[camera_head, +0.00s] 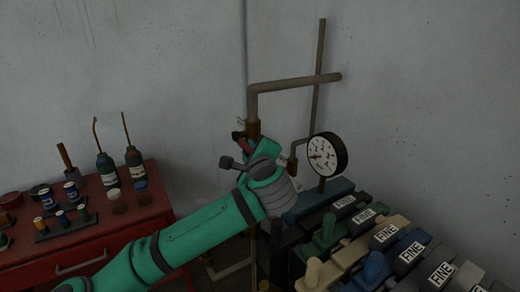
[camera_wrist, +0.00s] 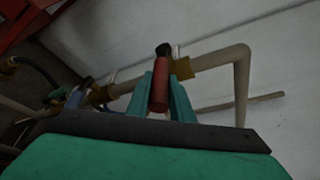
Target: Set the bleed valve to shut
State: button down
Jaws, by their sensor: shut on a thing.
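The bleed valve has a red handle (camera_wrist: 159,90) and a brass body (camera_wrist: 182,68) on a grey-brown pipe (camera_wrist: 217,57). In the wrist view the handle stands across the pipe's line, with a dark end at its top. My gripper (camera_wrist: 162,85) is shut on the red handle, one teal finger on each side. In the head view my gripper (camera_head: 243,147) is at the brass body (camera_head: 253,129), below the pipe's bend. Only a small bit of red (camera_head: 238,135) shows there; my wrist hides the rest.
A round pressure gauge (camera_head: 327,156) stands close to the right of my wrist. A row of blocks marked FINE (camera_head: 384,236) fills the lower right. A red cabinet (camera_head: 95,240) with bottles and small pots stands at left. Grey walls are close behind the pipes.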

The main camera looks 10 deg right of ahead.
jog(key=shift+f, duration=0.1)
dwell(0.3)
jog(key=c, duration=1.6)
grip_release()
jog(key=shift+w, duration=0.1)
jog(key=shift+o, duration=0.2)
jog(key=shift+a, duration=0.2)
jog(key=shift+s+d, duration=0.2)
jog(key=shift+s, duration=0.1)
jog(key=a+v, duration=0.1)
jog(key=v, duration=0.9)
jog(key=shift+d, duration=0.35)
jog(key=shift+a, duration=0.1)
